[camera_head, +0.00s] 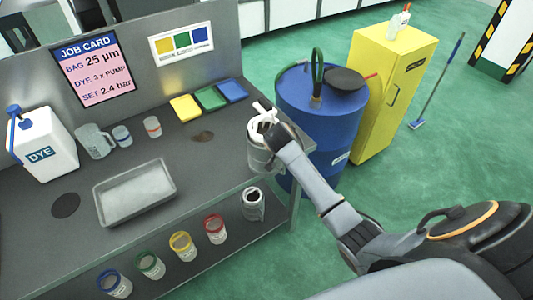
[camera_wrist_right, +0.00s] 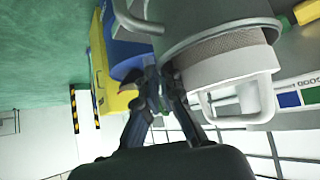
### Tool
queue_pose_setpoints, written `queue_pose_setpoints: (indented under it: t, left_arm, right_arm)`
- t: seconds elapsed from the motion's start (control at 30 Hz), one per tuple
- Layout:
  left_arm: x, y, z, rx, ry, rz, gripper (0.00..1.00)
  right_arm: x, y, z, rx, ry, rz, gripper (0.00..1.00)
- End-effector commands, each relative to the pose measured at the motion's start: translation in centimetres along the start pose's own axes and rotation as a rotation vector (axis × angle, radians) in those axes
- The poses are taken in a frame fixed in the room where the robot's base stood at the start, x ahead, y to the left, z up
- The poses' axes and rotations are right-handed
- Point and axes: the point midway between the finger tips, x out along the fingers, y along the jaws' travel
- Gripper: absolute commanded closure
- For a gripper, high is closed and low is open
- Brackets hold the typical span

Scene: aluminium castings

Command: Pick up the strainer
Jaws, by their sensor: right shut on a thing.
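The strainer (camera_wrist_right: 225,55), a mesh basket with a white rim and a white loop handle, sits at the mouth of a grey metal housing (camera_head: 260,156) on the bench's right end. Its white top (camera_head: 259,126) shows in the head view, partly covered by my right gripper (camera_head: 268,128). In the right wrist view my right gripper (camera_wrist_right: 156,74) has its dark fingers close together beside the white rim. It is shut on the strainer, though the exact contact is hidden. My left gripper is out of view.
A blue drum (camera_head: 320,118) and a yellow cabinet (camera_head: 375,85) stand just right of the bench. A grey tray (camera_head: 104,217), a white dye jug (camera_head: 45,150) and a clear pitcher (camera_head: 95,141) stand on it. Several ring-topped cups (camera_head: 182,247) line a lower shelf.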

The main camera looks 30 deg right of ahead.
Motion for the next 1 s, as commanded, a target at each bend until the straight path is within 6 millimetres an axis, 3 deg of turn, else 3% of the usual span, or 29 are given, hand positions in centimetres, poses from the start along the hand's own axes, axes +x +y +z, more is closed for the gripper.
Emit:
queue_pose_setpoints:
  t: [0.37,0.63,0.87,1.0]
  left_arm:
    - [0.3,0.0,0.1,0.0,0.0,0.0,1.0]
    - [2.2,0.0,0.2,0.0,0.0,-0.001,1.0]
    - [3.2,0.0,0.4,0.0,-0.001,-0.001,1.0]
    - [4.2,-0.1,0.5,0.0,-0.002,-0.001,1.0]
  right_arm:
    - [0.1,0.0,0.6,0.0,-0.016,0.003,1.0]
    - [-1.5,-0.1,-1.3,0.005,-0.006,-0.002,1.0]
    - [-5.7,-0.1,-2.2,0.004,-0.001,-0.005,1.0]
    - [-9.5,0.1,-2.5,0.005,0.001,-0.007,1.0]
